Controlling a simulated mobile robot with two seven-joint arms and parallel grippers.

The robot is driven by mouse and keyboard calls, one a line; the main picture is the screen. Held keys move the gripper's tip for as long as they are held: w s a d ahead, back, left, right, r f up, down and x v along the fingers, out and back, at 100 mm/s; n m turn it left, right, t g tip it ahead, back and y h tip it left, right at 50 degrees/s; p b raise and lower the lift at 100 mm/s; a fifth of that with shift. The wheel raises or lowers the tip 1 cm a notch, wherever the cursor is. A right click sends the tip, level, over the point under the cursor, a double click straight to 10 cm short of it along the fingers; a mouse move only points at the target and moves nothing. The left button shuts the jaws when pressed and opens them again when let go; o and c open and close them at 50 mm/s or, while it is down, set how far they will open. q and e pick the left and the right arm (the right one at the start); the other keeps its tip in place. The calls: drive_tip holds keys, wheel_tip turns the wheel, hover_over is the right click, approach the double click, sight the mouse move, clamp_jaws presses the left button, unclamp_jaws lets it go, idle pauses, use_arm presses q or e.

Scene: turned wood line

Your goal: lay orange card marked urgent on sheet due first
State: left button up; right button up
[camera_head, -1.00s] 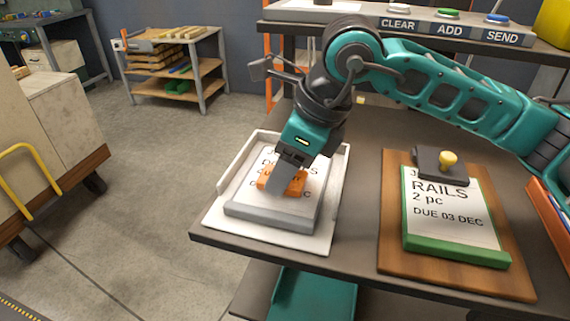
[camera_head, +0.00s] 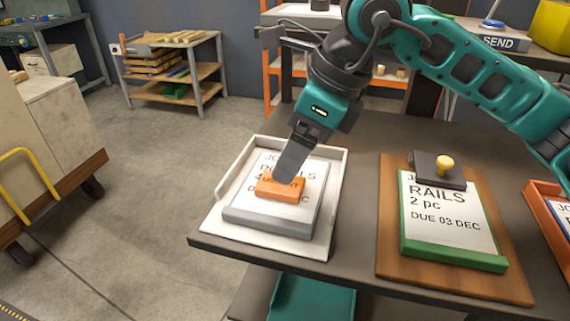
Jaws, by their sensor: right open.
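The orange card (camera_head: 281,187) lies on the printed job sheet (camera_head: 303,214) in the white tray (camera_head: 211,218) at the left of the table. It covers part of the sheet's text, so that sheet's due date cannot be read. My right gripper (camera_head: 286,178) is open, its fingers pointing down at the card's back edge, apart from or touching it, I cannot tell which. A second sheet, reading RAILS, 2 pc, DUE 03 DEC (camera_head: 446,220), lies on a green-edged holder on a brown board (camera_head: 392,271) to the right. My left gripper is not in view.
A black clip with a yellow knob (camera_head: 443,163) sits atop the RAILS sheet. An orange tray (camera_head: 548,206) stands at the right edge. Bare dark table (camera_head: 361,200) lies between the white tray and the board. A SEND button (camera_head: 493,23) is behind.

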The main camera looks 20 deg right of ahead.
drive_tip(key=v, duration=0.7)
idle(0.3)
